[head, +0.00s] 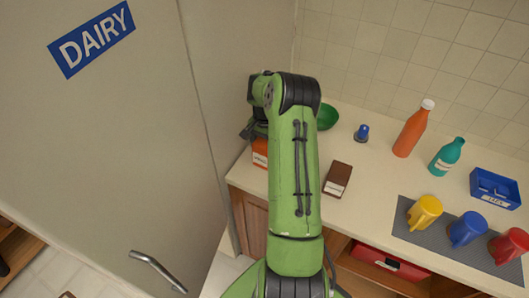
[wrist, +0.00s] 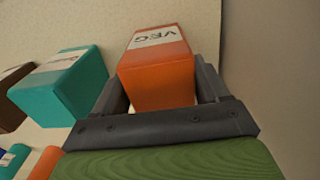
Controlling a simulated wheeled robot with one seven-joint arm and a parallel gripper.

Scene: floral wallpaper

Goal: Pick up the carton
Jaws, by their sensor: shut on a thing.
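An orange carton (wrist: 157,78) with a white label reading VEG stands between the two dark fingers of my gripper (wrist: 160,90) in the wrist view. The gripper is shut on it. In the head view only a small part of the orange carton (head: 260,152) shows at the left end of the counter, below my gripper (head: 250,130). My arm hides most of the carton and the fingertips there. I cannot tell whether the carton is clear of the counter.
A teal box (wrist: 62,85) is close to the left finger. A brown box (head: 337,180), green bowl (head: 326,117), blue shaker-like item (head: 362,133) and orange bottle (head: 412,130) stand on the counter. Mugs stand on a grey mat (head: 415,237). The DAIRY-marked panel (head: 130,120) rises at left.

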